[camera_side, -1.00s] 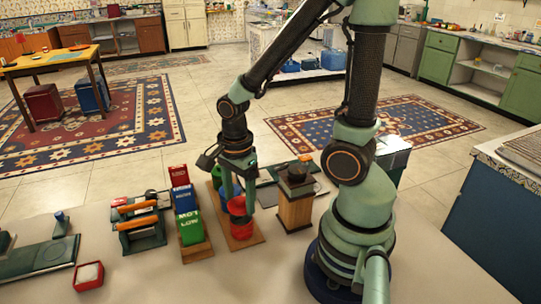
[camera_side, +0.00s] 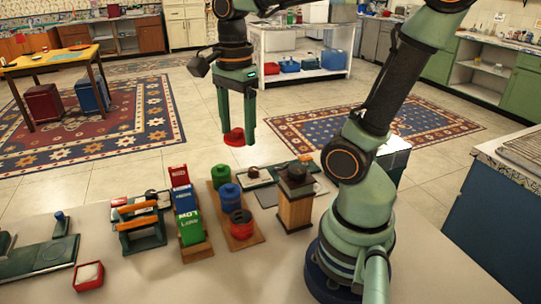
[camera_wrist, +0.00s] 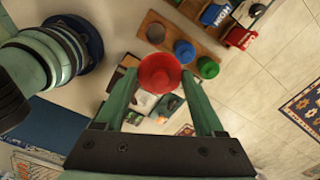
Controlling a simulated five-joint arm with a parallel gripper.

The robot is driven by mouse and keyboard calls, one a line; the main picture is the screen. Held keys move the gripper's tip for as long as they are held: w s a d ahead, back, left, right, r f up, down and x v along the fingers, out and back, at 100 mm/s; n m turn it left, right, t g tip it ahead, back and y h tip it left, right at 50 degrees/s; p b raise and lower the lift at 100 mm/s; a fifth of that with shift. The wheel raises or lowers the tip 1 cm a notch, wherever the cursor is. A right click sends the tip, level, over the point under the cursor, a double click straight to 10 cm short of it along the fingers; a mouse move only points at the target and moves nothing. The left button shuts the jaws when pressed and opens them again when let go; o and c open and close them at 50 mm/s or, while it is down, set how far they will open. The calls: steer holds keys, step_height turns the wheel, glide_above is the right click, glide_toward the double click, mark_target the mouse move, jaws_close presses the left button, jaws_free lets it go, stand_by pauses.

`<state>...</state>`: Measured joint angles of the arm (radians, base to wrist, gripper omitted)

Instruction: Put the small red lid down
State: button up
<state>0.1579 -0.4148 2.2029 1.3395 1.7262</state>
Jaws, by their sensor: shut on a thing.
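The small red lid (camera_side: 235,137) is held between the fingertips of my gripper (camera_side: 237,138), high above the table in the side view. In the wrist view the red lid (camera_wrist: 159,73) shows as a round disc with a raised centre, between the two green fingers of my gripper (camera_wrist: 160,80). The red canister (camera_side: 242,223) stands without a lid on a wooden board (camera_side: 249,240), its dark inside showing. Beside it on the board are a blue canister (camera_side: 229,196) and a green canister (camera_side: 221,175), both covered.
Red, blue and green boxes (camera_side: 190,228) stand in a row left of the canisters. A wooden grinder (camera_side: 295,210) stands to their right. A green rack with orange bars (camera_side: 141,228) and a red salt box (camera_side: 88,275) are further left. The front of the table is clear.

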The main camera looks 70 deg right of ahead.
glide_above(273, 195)
step_height(273, 195, down, 4)
step_height(273, 195, down, 20)
steer(key=shift+a+f, duration=0.1)
steer(key=shift+a, duration=0.05)
stand_by(0.3)
steer(key=o, duration=1.3)
